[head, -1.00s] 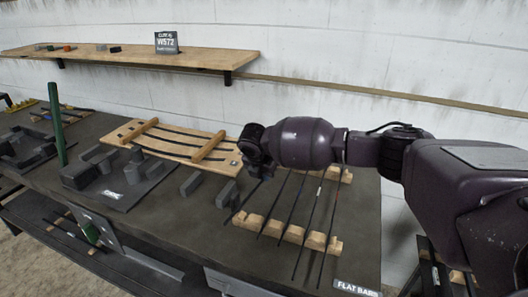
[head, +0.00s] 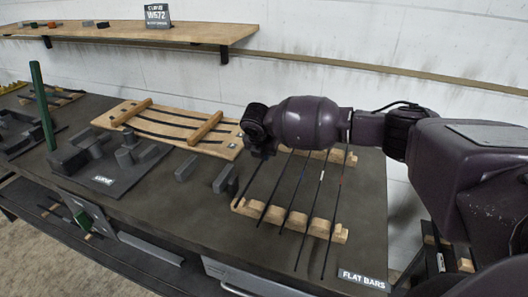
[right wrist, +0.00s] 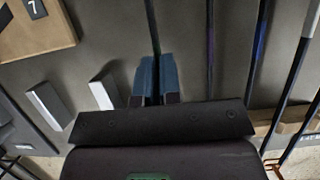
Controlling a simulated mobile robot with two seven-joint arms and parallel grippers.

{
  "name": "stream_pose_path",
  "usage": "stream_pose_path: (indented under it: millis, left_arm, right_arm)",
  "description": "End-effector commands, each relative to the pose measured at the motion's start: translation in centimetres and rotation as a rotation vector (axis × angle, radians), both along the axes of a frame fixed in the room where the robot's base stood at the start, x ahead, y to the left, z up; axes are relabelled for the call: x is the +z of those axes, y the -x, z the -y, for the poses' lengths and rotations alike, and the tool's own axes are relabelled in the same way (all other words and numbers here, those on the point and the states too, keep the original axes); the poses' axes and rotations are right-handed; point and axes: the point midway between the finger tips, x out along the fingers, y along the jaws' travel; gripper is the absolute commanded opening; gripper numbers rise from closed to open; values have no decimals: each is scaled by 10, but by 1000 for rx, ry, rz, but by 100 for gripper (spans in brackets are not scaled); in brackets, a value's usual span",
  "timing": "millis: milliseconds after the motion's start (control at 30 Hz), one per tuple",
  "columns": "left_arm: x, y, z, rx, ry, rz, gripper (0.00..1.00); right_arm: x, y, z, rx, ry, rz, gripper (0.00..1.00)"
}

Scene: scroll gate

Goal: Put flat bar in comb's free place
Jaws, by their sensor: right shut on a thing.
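My right gripper (head: 262,153) is shut on a dark flat bar (right wrist: 152,25) near the back left of the rack. In the right wrist view its blue fingertips (right wrist: 155,76) are together around the bar, which runs away between them. In the head view this bar (head: 247,184) slants toward the left end of the front wooden comb rail (head: 318,227). I cannot tell whether it touches the rail. Several other thin bars (head: 293,193) lie across the front and back rails (head: 335,156); some carry white, red or blue marks. My left gripper is not in view.
Left of the rack stand grey blocks (head: 223,179) and a grey fixture (head: 110,168). A wooden board with curved dark strips (head: 165,128) lies behind them. A green post (head: 42,105) rises at the left. A FLAT BARS label (head: 362,280) marks the front right table edge.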

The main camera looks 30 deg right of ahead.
Motion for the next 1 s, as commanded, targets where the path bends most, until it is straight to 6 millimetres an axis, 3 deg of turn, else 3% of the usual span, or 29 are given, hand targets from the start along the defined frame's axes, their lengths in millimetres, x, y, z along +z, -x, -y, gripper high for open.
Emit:
stream_pose_path:
  millis: [233, 533, 1000]
  left_arm:
    - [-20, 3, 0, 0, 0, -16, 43]
    - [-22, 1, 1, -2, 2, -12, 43]
    - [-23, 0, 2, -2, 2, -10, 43]
  right_arm:
    - [-20, 0, 0, 1, 0, -2, 0]
    - [-37, 0, 0, -1, -2, 0, 0]
    - [-42, 0, 0, -1, 0, 2, 0]
